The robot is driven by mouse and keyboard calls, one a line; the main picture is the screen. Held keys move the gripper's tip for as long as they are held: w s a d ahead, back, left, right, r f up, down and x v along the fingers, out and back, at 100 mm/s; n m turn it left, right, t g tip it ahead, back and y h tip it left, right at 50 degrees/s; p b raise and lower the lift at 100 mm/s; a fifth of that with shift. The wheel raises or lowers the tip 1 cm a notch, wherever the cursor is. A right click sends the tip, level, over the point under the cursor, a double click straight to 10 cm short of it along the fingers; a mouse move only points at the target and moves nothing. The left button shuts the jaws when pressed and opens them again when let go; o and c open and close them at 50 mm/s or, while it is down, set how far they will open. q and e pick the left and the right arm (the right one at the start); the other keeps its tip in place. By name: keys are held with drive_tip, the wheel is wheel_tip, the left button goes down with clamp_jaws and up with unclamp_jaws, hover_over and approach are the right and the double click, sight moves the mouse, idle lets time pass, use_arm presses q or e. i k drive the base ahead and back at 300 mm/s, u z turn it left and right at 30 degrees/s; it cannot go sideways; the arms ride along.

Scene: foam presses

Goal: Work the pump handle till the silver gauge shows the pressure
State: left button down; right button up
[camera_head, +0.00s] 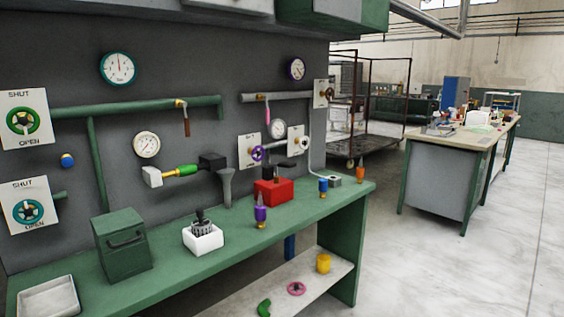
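A silver-rimmed gauge (278,129) hangs on the dark wall panel, above the right part of the green bench. Its face is white, and its needle is too small to read. A red box (273,191) stands on the bench below it and looks like the pump. A dark lever (285,163) shows just above the box, close to the wall pipes. I cannot tell for certain that it is the pump handle or how it joins the box. Neither of my grippers is in view.
Other gauges have teal (118,68), cream (146,145) and purple (296,68) rims. The floor to the right is clear.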

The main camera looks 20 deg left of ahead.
sight(287, 164)
drive_tip(key=u, duration=0.3)
drive_tip(key=i, duration=1)
drive_tip(key=z, duration=0.05)
